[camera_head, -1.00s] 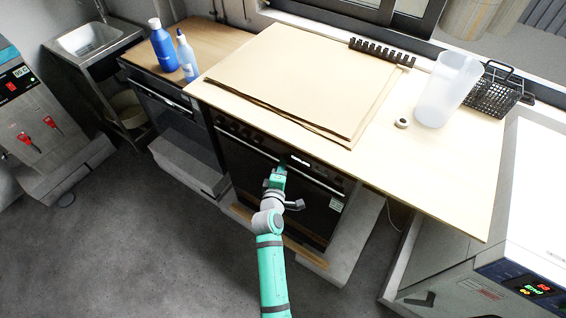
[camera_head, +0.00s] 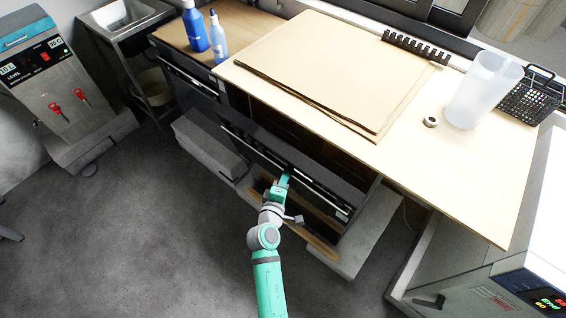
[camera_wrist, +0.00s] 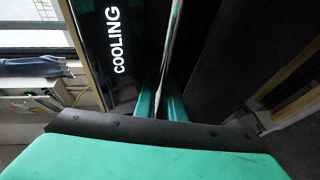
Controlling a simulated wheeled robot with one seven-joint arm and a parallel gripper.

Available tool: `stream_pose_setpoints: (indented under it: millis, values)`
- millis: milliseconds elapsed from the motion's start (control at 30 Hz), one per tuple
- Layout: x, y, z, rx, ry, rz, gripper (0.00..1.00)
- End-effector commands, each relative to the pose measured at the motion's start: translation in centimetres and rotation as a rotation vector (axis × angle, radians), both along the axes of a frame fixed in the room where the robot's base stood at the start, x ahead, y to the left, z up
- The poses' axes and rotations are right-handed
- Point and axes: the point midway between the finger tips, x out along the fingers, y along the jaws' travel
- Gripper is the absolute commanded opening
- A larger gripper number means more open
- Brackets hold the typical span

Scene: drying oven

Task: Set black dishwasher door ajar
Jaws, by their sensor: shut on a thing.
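The black dishwasher door (camera_head: 262,158), under the wooden worktop, leans out at its top, with a dark gap between it and the cabinet. Its metal handle bar (camera_head: 318,189) runs along the upper edge. My green gripper (camera_head: 283,178) is shut on this handle near the middle of the door. In the wrist view, the handle bar (camera_wrist: 171,50) passes between the two green fingers (camera_wrist: 161,106). A black panel (camera_wrist: 112,50) lettered "COOLING" lies left of the bar there. My gripper hides part of the handle.
The wooden worktop (camera_head: 470,165) overhangs the door and carries brown sheets (camera_head: 325,65) and a translucent jug (camera_head: 483,92). A second black-fronted appliance (camera_head: 190,88) stands to the left, above a grey block (camera_head: 208,146). The floor in front (camera_head: 150,230) is clear.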

Motion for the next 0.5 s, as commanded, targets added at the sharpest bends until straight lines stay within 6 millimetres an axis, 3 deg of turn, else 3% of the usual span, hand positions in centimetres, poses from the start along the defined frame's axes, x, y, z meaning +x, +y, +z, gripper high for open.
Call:
stream_pose_setpoints:
  millis: [400, 433, 500]
  values:
    - [-0.68, -0.26, -0.36, 0.001, 0.004, -0.013, 0.00]
    - [-0.67, -0.27, -0.35, 0.001, 0.004, -0.013, 0.14]
    - [-0.66, -0.31, -0.32, 0.001, 0.004, -0.013, 0.17]
